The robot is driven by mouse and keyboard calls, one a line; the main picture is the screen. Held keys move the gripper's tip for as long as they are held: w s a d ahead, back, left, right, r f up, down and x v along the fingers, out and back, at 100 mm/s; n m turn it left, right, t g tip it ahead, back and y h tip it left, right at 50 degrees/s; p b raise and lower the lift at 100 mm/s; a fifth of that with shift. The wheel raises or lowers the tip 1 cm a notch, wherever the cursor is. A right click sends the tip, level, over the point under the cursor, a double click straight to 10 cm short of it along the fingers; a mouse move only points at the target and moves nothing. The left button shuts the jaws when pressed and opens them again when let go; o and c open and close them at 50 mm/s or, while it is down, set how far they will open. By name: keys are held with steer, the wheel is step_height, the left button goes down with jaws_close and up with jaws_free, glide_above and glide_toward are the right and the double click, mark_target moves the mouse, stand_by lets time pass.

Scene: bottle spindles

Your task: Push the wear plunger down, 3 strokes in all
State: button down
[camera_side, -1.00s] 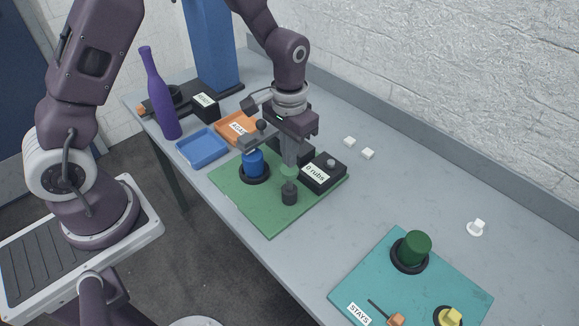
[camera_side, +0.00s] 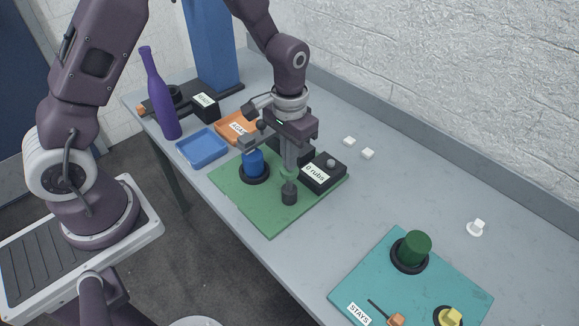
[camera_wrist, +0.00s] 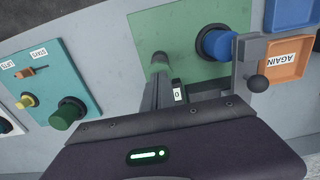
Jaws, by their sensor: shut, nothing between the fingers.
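In the wrist view the dark post (camera_wrist: 159,60) shows just beyond the fingers. A black counter box (camera_side: 320,173) beside it reads "0 rubs". A blue cylinder (camera_side: 254,165) in a black ring stands left of the post.
A grey arm with a black ball (camera_wrist: 257,83) is by the blue cylinder. A blue tray (camera_side: 202,148) and an orange tray (camera_side: 235,128) marked "AGAIN" lie behind. A purple bottle (camera_side: 160,100) stands left. A teal board (camera_side: 380,275) marked "STAYS" lies at front right.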

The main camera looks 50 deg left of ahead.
steer(key=shift+f, duration=2.3)
steer(key=shift+r, duration=2.85)
steer(key=shift+f, duration=0.25)
